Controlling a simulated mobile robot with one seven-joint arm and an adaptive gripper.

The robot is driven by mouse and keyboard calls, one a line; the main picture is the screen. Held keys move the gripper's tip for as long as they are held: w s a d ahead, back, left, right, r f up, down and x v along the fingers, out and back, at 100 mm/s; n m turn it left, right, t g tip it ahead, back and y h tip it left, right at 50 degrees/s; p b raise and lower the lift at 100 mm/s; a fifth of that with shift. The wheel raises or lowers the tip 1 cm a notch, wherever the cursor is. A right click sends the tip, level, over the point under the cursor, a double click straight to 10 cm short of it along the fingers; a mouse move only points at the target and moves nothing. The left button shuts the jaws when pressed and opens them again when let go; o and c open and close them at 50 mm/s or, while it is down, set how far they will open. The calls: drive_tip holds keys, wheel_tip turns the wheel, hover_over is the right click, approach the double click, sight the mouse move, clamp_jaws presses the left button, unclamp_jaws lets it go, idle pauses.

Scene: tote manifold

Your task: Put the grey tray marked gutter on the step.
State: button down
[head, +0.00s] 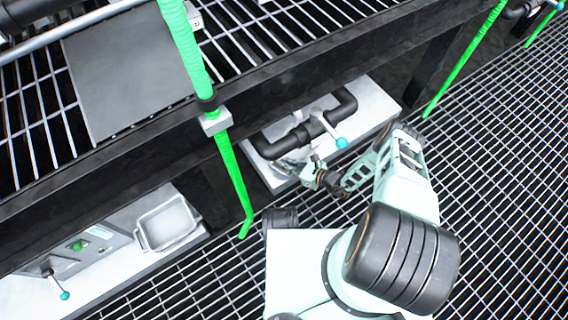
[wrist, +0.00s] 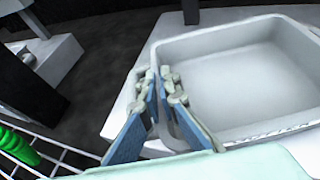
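A grey tray (wrist: 245,80) fills the right of the wrist view, with small dark lettering on its near rim that I cannot read. It rests on a pale platform (wrist: 118,120). My gripper (wrist: 158,85) has its blue-padded fingers close together on either side of the tray's left wall, apparently pinching it. In the head view my gripper (head: 318,176) is low at the right platform (head: 375,100). The grey tray there (head: 288,150) is mostly hidden by a black pipe and the gripper. A second grey tray (head: 168,222) lies on the left platform; no marking on it is readable.
A black pipe (head: 305,130) with a teal-tipped handle (head: 341,143) stands close by the gripper. A green hose (head: 232,175) hangs between the platforms. A dark shelf beam (head: 290,75) runs above. Open grating floor (head: 500,180) lies to the right.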

drive_tip(key=c, duration=2.6)
unclamp_jaws()
drive_tip(key=o, duration=0.4)
drive_tip(key=shift+r, duration=0.1)
drive_tip(key=shift+o, duration=0.2)
drive_tip(key=p+v, duration=0.3)
drive_tip(key=v, duration=0.9)
drive_tip(key=shift+p, duration=0.3)
